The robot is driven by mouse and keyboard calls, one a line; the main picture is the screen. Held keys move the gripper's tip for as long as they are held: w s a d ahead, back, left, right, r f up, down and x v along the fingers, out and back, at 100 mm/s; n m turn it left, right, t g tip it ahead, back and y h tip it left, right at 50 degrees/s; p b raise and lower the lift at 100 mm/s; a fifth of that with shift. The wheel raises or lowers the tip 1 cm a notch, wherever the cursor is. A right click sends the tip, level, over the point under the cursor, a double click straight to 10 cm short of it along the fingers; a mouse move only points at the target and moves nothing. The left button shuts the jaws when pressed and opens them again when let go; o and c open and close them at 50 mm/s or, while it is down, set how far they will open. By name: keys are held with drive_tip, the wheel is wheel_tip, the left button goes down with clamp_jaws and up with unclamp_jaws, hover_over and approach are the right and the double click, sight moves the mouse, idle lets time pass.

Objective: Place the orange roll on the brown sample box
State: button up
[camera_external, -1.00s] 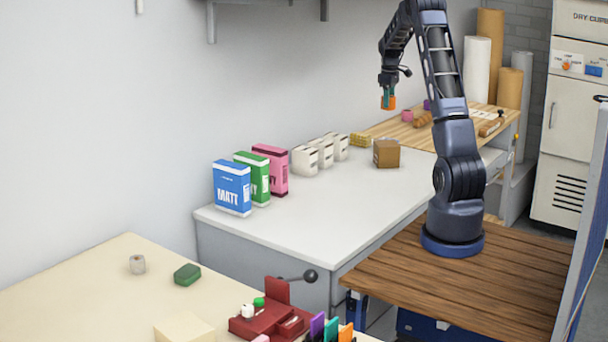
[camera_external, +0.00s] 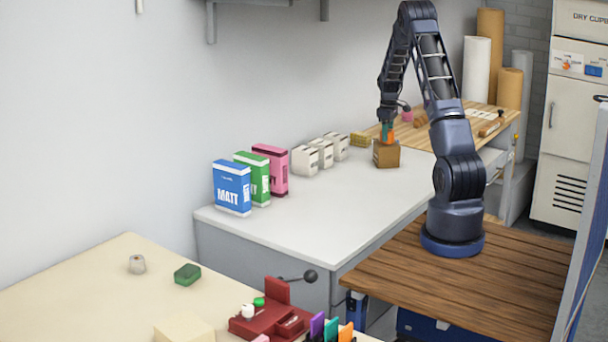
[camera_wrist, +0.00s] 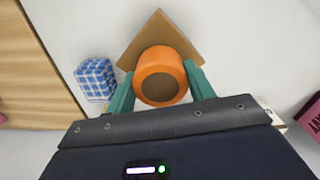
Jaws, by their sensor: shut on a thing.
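The orange roll (camera_wrist: 159,76) is between the two teal fingers of my gripper (camera_wrist: 158,85), which is shut on it. In the external view my gripper (camera_external: 387,133) is just above the brown sample box (camera_external: 386,155), and only a little of the orange roll shows there. In the wrist view the brown box (camera_wrist: 158,31) lies behind the roll, with its corners showing around it. The roll is over the box top. I cannot tell whether it touches the box.
The box stands on a white table (camera_external: 320,205). Blue, green and pink cartons (camera_external: 232,188) stand nearer. The table front is clear.

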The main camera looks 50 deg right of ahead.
drive_tip(key=shift+f, duration=0.3)
drive_tip(key=o, duration=1)
drive_tip(key=shift+r, duration=0.1)
wheel_tip(320, 180, up, 12)
drive_tip(key=s+a+r+t, duration=0.1)
drive_tip(key=s+a+r, duration=0.1)
drive_tip(key=a+r, duration=0.65)
drive_tip(key=s+a+r+m, duration=0.15)
drive_tip(key=a+r, duration=0.25)
drive_tip(key=a, duration=0.9)
drive_tip(key=s+a+r+n+t, duration=0.1)
drive_tip(key=s+a+r, duration=0.2)
drive_tip(key=a+r, duration=0.55)
drive_tip(key=s+a+f+m+t, duration=0.1)
drive_tip(key=s+a+f, duration=0.3)
drive_tip(key=s+a, duration=1.8)
drive_tip(key=shift+s+a+m+t, duration=0.35)
drive_tip(key=shift+a+t, duration=0.25)
drive_tip(key=shift+t, duration=0.2)
